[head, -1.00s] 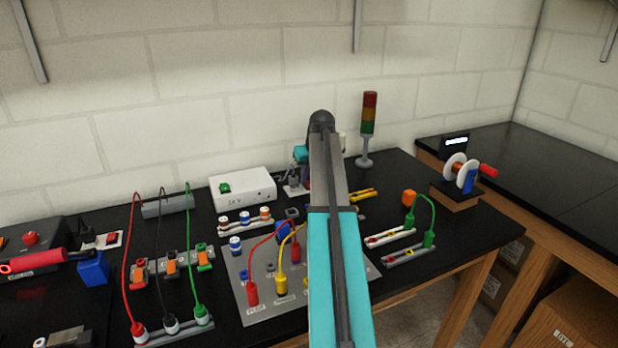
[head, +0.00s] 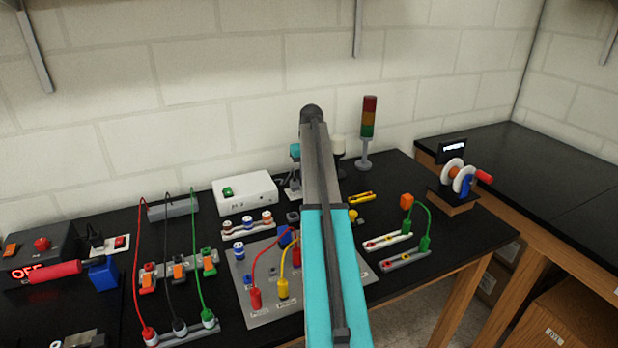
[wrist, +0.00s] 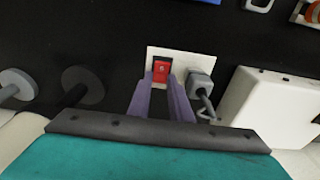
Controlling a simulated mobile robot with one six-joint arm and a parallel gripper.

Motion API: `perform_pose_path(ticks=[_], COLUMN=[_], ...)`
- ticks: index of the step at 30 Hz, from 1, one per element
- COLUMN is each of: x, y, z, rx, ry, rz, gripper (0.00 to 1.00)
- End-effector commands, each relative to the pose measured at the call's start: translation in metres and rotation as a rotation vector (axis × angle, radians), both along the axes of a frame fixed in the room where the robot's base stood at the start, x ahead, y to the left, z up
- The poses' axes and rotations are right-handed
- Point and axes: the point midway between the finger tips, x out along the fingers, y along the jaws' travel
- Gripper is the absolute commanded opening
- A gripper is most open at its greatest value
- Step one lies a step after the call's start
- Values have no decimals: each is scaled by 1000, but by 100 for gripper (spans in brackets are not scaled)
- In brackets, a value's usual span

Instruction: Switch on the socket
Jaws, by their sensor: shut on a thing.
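The socket (wrist: 183,62) is a white plate with a red rocker switch (wrist: 160,74) on one side. A grey plug (wrist: 199,86) with a cable sits in its other side. My gripper (wrist: 160,77) has two purple fingers, one at each side of the switch's near edge, shut on the switch. Whether the rocker is on or off cannot be told. In the head view my gripper's teal body shows just left of my arm, above the socket (head: 291,193), which is small and partly hidden there.
A white box (head: 245,193) stands close beside the socket. A signal tower (head: 367,130) stands to the right. Cabled test panels fill the front.

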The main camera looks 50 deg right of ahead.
Motion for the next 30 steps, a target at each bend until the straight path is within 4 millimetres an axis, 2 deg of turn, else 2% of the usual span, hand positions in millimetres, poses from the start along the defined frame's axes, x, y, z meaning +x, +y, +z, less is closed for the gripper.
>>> perform_pose_path(ticks=[6,7,8,20,26,30], x=[0,0,0,0,-1,-2], y=[0,0,0,0,0,1], z=[0,0,0,2,15,31], rx=[-2,-2,-2,-1,-1,-2], ry=[-1,-1,-1,-2,-3,-3], rz=[0,0,0,0,0,0], gripper=[0,24,27,27,27,27])
